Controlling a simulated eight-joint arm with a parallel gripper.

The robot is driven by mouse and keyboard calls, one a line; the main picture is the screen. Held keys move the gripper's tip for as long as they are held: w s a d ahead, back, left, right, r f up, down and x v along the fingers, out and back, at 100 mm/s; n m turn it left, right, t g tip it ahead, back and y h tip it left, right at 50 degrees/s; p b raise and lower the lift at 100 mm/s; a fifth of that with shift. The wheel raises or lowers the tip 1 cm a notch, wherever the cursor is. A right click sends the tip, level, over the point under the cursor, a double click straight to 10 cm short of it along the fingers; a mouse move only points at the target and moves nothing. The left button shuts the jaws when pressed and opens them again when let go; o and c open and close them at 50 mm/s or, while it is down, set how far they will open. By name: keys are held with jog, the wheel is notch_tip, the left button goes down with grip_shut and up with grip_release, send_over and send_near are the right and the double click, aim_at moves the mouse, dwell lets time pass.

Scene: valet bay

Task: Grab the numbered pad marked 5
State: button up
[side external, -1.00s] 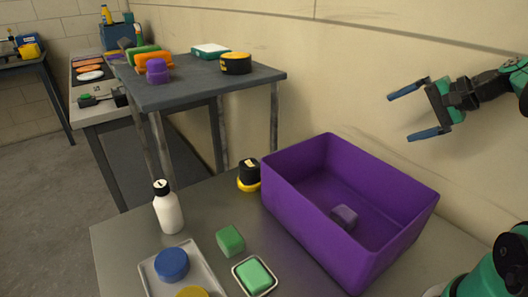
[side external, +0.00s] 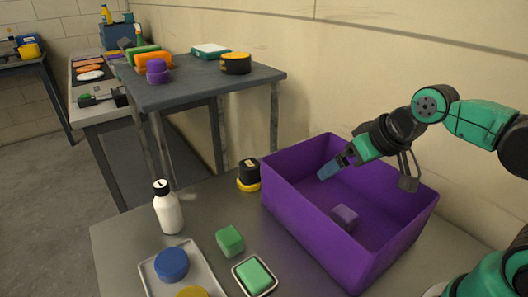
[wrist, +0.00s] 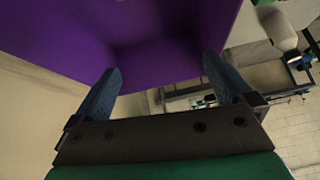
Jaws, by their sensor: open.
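No number 5 is readable on anything in view, so I cannot tell which thing is the numbered pad marked 5. A blue round piece (side external: 171,264) and a yellow round piece (side external: 192,292), cut by the frame edge, lie on a light tray (side external: 205,269). A small purple block (side external: 344,216) lies inside the purple bin (side external: 345,262).
A white bottle (side external: 169,212) with a dark cap, a green block (side external: 230,240), a green pad in a small dish (side external: 254,277) and a black-and-yellow round object (side external: 248,176) stand left of the bin. A grey table (side external: 200,88) behind holds several coloured items. The bin walls are high.

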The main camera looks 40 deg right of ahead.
jog(key=shift+a+f+n, duration=0.1)
jog(key=shift+a+n, duration=0.5)
jog(key=shift+a, duration=0.05)
jog(key=shift+w, duration=0.1)
